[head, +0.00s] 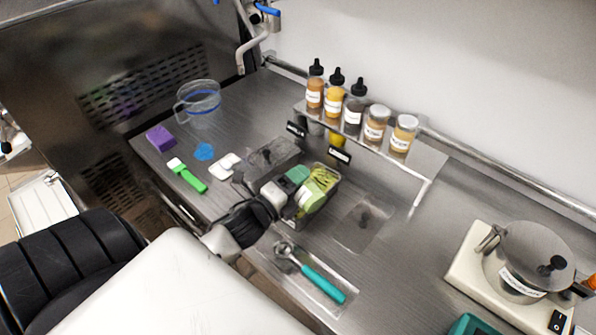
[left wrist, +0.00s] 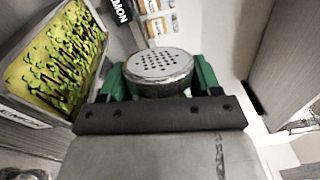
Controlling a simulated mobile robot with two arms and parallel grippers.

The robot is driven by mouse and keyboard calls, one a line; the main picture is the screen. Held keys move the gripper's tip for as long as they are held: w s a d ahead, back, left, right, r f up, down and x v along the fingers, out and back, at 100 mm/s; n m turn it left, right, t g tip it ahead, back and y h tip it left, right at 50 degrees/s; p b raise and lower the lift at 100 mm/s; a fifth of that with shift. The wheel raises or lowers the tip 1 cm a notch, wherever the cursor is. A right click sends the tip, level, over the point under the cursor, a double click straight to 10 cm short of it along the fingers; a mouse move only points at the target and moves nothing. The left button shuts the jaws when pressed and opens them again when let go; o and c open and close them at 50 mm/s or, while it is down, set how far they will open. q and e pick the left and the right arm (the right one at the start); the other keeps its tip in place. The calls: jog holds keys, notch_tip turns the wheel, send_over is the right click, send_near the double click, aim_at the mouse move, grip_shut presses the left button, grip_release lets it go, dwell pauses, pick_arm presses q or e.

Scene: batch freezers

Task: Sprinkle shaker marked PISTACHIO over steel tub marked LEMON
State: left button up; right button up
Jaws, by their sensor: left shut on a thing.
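My left gripper (head: 302,190) is shut on a shaker (head: 313,198) with a pale green body, above the near side of a steel tub (head: 332,187). In the left wrist view the shaker's round perforated metal lid (left wrist: 160,66) shows between my green fingers (left wrist: 158,84). The shaker looks tilted; its marking is hidden. The tub also shows in the left wrist view (left wrist: 22,108), filled with yellow-green stuff covered in green bits and dark streaks. Its own label is only partly readable. A black sign beside it (left wrist: 120,10) ends in "MON". My right gripper is not in view.
A raised shelf (head: 372,146) behind holds several bottles and jars (head: 376,122). A scoop with a teal handle (head: 322,284) lies in front. A steel pot (head: 525,262) is right.

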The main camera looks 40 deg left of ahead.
pick_arm(q)
jog(key=shift+r+m, duration=0.25)
jog(key=shift+m, duration=0.15)
jog(key=shift+r, duration=0.1)
jog(key=shift+r+m+t+h, duration=0.2)
jog(key=shift+r+m, duration=0.5)
jog(key=shift+m, duration=0.5)
jog(key=shift+r+m+t+h, duration=0.2)
jog(key=shift+r+m, duration=0.5)
jog(key=shift+m, duration=0.5)
jog(key=shift+r+m+h, duration=0.2)
jog(key=shift+r+m, duration=0.45)
jog(key=shift+m, duration=0.65)
jog(key=shift+r+m+h, duration=0.2)
jog(key=shift+r+m, duration=0.4)
jog(key=shift+m, duration=0.7)
jog(key=shift+b, duration=0.3)
